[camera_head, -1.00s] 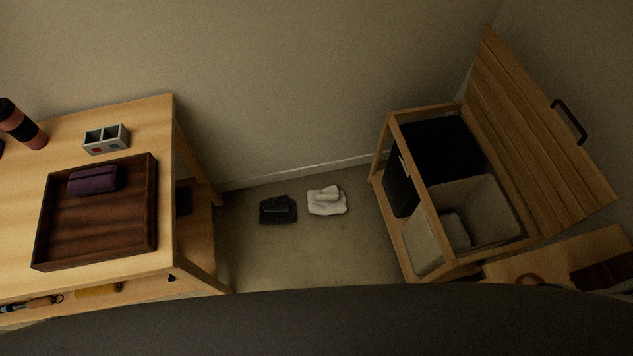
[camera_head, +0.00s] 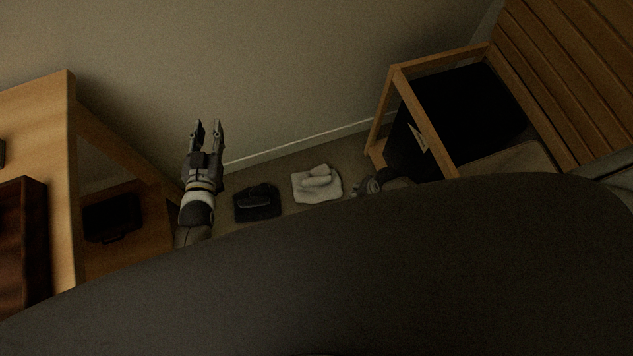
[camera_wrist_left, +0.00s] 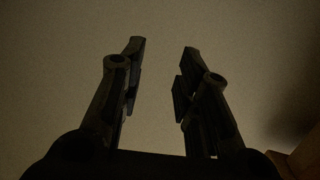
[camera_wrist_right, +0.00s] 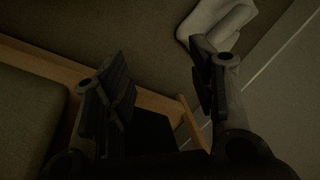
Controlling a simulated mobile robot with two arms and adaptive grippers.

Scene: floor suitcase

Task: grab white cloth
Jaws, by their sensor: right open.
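The white cloth (camera_head: 317,184) lies crumpled on the floor near the wall, to the right of a dark folded cloth (camera_head: 257,203). It also shows at the top of the right wrist view (camera_wrist_right: 205,20), beyond the fingertips. My right gripper (camera_wrist_right: 162,75) is open and empty; in the head view it is partly hidden by my body, just right of the white cloth. My left gripper (camera_head: 207,127) is open and empty, raised left of the dark cloth, with only the wall in front of it in the left wrist view (camera_wrist_left: 163,60).
A wooden table (camera_head: 42,130) with a lower shelf stands at the left. The wall's baseboard (camera_head: 290,145) runs behind the cloths.

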